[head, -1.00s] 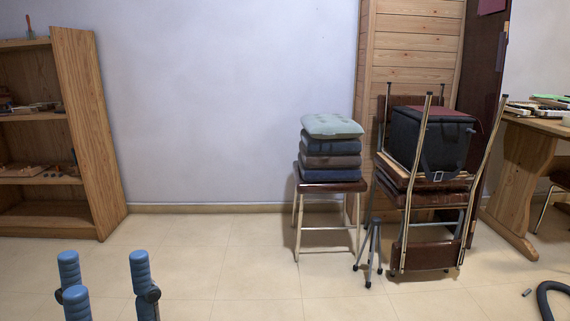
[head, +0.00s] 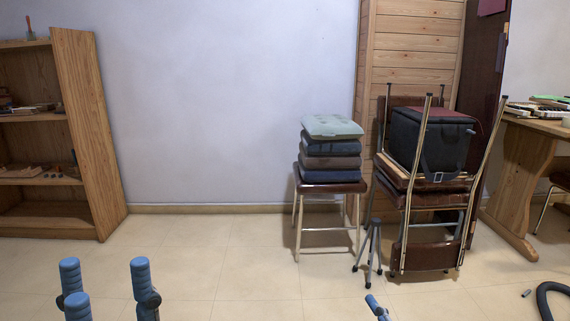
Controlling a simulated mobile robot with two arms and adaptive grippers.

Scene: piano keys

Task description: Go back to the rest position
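My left gripper (head: 106,272) is at the lower left of the head view, over the tiled floor. Its blue fingers point up and stand well apart, with nothing between them. It is open. Only a blue fingertip part of my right gripper (head: 376,307) shows at the bottom edge, right of the middle. The rest of it is out of the frame, so I cannot tell whether it is open or shut. No object is seen touching either gripper.
A wooden shelf (head: 88,135) stands at the left. A stool (head: 330,187) with stacked cushions (head: 332,147), stacked chairs (head: 428,257) with a dark bag (head: 432,140), and a wooden table (head: 528,170) stand at the right. A dark hose (head: 545,300) lies on the floor (head: 230,270), clear in the middle.

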